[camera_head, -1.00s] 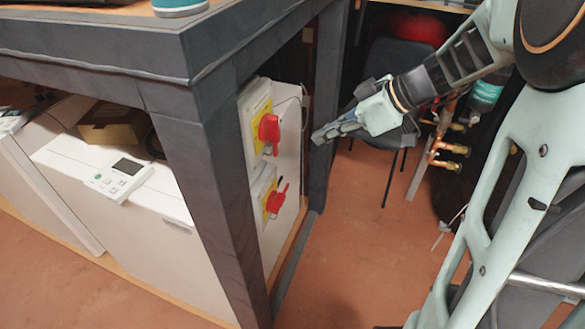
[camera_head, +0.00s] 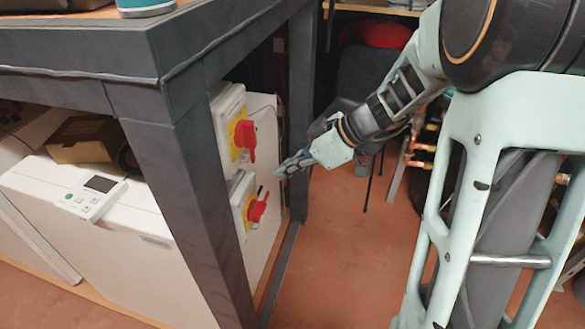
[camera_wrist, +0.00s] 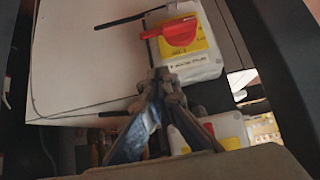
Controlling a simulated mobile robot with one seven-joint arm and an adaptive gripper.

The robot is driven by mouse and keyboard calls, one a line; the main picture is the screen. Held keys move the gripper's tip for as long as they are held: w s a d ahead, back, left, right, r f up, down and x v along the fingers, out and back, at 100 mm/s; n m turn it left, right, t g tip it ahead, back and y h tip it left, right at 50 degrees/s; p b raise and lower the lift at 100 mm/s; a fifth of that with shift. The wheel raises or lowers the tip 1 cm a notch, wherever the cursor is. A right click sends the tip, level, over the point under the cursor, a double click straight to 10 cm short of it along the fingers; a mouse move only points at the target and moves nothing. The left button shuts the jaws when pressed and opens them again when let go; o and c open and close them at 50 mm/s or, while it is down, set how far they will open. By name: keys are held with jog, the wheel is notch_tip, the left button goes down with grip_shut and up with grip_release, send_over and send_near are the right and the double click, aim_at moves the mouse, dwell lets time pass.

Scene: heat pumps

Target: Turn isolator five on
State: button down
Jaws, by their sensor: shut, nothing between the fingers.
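Two isolators are mounted one above the other on a white panel under the bench. The upper isolator (camera_head: 229,118) is a light box with a yellow plate and a red handle (camera_head: 245,138) pointing down. The lower isolator (camera_head: 238,190) has a similar red handle (camera_head: 258,207), which looks tilted. My gripper (camera_head: 281,173) is shut and empty, to the right of the boxes at a height between the two handles, apparently apart from both. In the wrist view a red-handled isolator (camera_wrist: 203,68) lies just beyond my fingertips (camera_wrist: 160,78); its label is too blurred to read. Another is partly hidden behind my fingers.
A dark bench leg (camera_head: 190,200) stands left of the isolators, and another leg (camera_head: 301,110) behind my gripper. A white unit with a control panel (camera_head: 90,195) is at left. A dark chair and copper pipes are behind.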

aim_at(260, 206)
jog(key=x, duration=0.6)
jog(key=shift+d+b, duration=0.1)
jog(key=shift+b, duration=0.25)
notch_tip(260, 206, down, 3)
jog(key=shift+d+f+b, duration=0.15)
jog(key=shift+f+b, duration=0.05)
jog(key=shift+b, duration=0.1)
